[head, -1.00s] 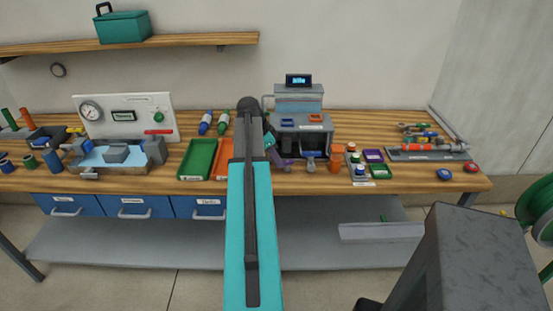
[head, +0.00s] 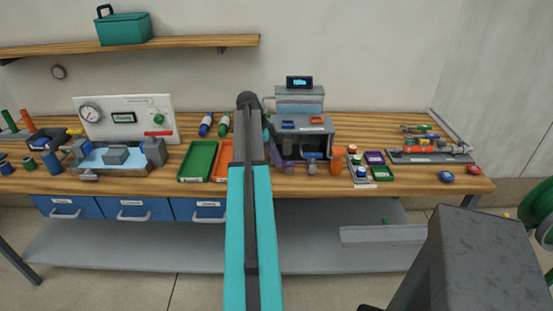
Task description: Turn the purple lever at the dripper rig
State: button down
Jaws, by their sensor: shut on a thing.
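The dripper rig (head: 315,128) is a grey unit on the bench, right of my arm, with a small display on top and a dark opening in front. The purple lever (head: 288,167) shows as a small purple shape at its lower left front. My gripper (head: 280,151) is at the rig's left front corner, mostly hidden behind my arm. It is shut at the purple lever; the fingers' contact is too small and covered to see clearly.
Green (head: 197,161) and orange (head: 222,163) trays lie left of my arm. An orange cup (head: 338,160) and small bins (head: 374,158) stand right of the rig. A pipe assembly (head: 430,152) lies farther right. A gauge panel (head: 124,118) stands at left.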

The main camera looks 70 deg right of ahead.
jog(key=c, duration=1.7)
grip_release()
jog(key=shift+w+r, duration=0.1)
jog(key=b+v, duration=0.2)
jog(key=v, duration=1.1)
jog(key=shift+w+r, duration=0.1)
jog(key=shift+r, duration=0.25)
